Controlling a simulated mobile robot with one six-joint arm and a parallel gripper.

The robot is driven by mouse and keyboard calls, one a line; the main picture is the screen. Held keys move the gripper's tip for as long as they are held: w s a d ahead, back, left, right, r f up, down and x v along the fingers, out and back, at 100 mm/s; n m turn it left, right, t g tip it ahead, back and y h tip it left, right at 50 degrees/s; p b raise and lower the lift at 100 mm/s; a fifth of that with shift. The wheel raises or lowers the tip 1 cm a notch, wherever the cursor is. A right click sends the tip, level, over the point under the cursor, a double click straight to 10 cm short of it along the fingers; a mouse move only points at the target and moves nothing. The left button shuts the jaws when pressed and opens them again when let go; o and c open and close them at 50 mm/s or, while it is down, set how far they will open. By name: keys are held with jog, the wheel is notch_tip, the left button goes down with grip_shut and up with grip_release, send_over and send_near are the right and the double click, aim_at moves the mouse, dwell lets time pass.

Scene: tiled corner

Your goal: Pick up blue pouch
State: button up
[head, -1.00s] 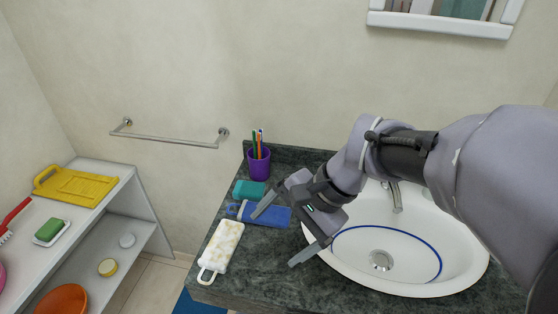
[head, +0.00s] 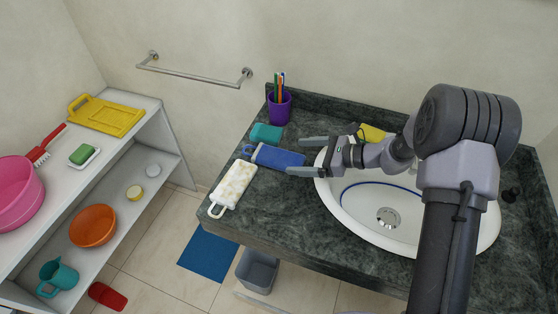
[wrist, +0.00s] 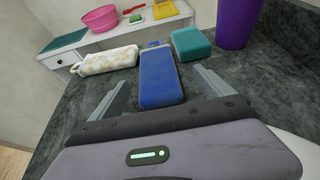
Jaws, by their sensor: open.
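The blue pouch (head: 277,156) lies flat on the dark stone counter, left of the sink in the head view. In the wrist view the blue pouch (wrist: 159,78) lies lengthwise ahead, its near end between the two fingers. My gripper (head: 302,156) is open, its fingers pointing left at the pouch's right end. In the wrist view my gripper (wrist: 162,92) shows a finger on each side of the pouch, with gaps to both. Whether the fingers are level with the pouch or above it, I cannot tell.
A white-and-tan patterned item (head: 234,186) and a teal block (head: 266,132) lie close on either side of the pouch. A purple cup (head: 279,106) with several sticks stands behind. The sink (head: 470,235) is at right; a white shelf (head: 150,122) stands at left.

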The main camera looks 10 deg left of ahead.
aim_at(278, 156)
jog(key=x, duration=0.2)
jog(key=b+x, duration=0.1)
jog(key=x, duration=0.3)
jog(key=shift+s+a+r+b, duration=0.1)
jog(key=shift+s+r+b, duration=0.1)
jog(key=shift+s+b, duration=0.1)
jog(key=shift+r, duration=0.1)
